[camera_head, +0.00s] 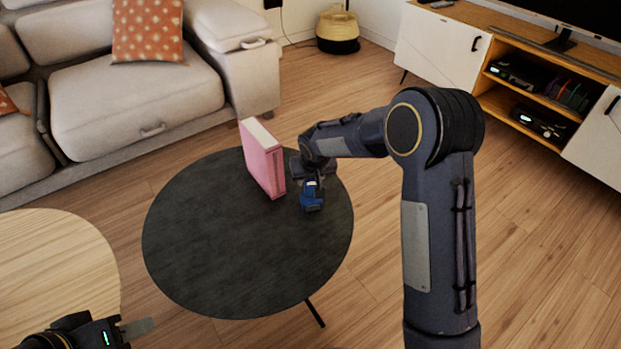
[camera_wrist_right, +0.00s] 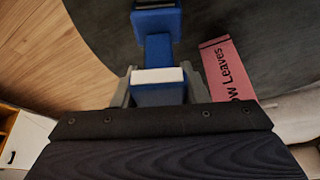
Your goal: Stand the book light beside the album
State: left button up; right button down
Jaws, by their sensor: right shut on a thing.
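The pink album (camera_head: 262,158) stands upright near the far edge of the dark round table (camera_head: 220,255). Its spine with lettering shows in the right wrist view (camera_wrist_right: 228,70). The blue book light (camera_head: 312,197) is just right of the album, apart from it, at the table's right side. My right gripper (camera_head: 311,180) is shut on the book light, which shows between the fingers in the right wrist view (camera_wrist_right: 157,92). I cannot tell whether its base touches the table. My left gripper (camera_head: 135,328) is at the bottom left, away from both; its finger opening is unclear.
A light wooden round table (camera_head: 55,265) stands at the left, close to the dark one. A beige sofa (camera_head: 130,95) is behind. A media cabinet (camera_head: 500,75) is at the back right. The dark table's front and left are bare.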

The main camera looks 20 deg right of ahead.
jog(key=shift+f, duration=0.2)
jog(key=c, duration=0.9)
grip_release()
jog(key=shift+o, duration=0.2)
jog(key=shift+r, duration=0.15)
jog(key=shift+r, duration=0.3)
jog(key=p+v, duration=0.4)
jog(key=v, duration=0.7)
jog(key=shift+s+r, duration=0.25)
jog(key=shift+s, duration=0.05)
